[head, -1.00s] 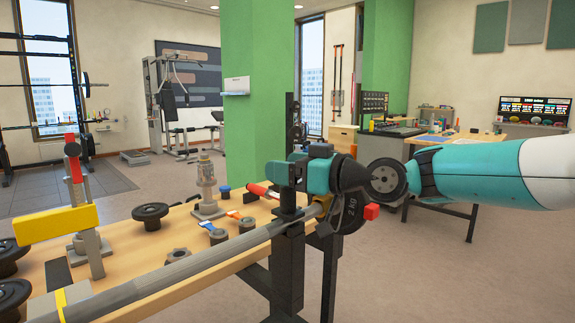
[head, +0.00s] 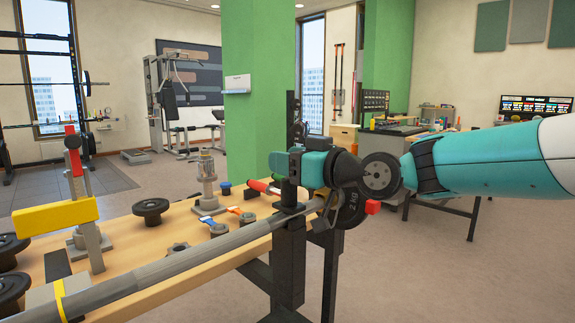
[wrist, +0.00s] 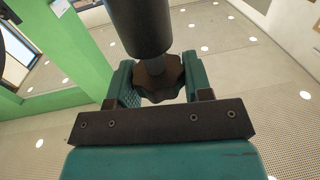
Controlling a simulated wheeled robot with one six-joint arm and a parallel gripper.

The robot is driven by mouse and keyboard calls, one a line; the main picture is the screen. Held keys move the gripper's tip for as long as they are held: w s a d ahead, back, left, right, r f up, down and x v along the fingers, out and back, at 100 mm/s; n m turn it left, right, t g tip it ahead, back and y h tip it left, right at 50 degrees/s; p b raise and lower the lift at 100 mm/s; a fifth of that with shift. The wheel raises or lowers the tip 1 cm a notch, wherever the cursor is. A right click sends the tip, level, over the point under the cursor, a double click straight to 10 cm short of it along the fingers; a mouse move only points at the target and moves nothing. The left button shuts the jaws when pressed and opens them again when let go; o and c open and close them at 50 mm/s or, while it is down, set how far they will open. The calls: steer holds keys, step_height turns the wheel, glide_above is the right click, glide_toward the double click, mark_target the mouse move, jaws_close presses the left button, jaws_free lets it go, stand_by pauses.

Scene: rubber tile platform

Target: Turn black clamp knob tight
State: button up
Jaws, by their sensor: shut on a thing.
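The black lobed clamp knob (wrist: 160,78) shows in the wrist view, between the two teal fingers of my gripper (wrist: 155,84). My gripper is shut on it. In the head view my teal gripper (head: 308,167) reaches in from the right at the black upright post, above the end of the long grey bar (head: 185,262). The knob itself is hard to make out there. A dark 2 kg plate (head: 352,208) is just below my wrist.
A green pillar (head: 252,130) stands behind. The floor at the right is open.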

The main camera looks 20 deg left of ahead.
steer(key=m+t+h, duration=0.2)
steer(key=t, duration=0.1)
steer(key=m+t+h, duration=0.2)
steer(key=m+t, duration=0.1)
steer(key=t, duration=0.1)
steer(key=shift+s+b, duration=0.2)
steer(key=shift+b, duration=0.2)
steer(key=shift+w+m+t+h+b, duration=0.15)
steer(key=shift+m+t+h+b, duration=0.2)
steer(key=shift+m+t+h, duration=1.9)
steer(key=shift+h, duration=0.55)
steer(key=o, duration=0.9)
steer(key=shift+s+d+f+b, duration=0.1)
steer(key=shift+s+b, duration=0.1)
steer(key=shift+b, duration=0.15)
steer(key=b+v, duration=1.1)
steer(key=v, duration=0.6)
steer(key=shift+d, duration=0.1)
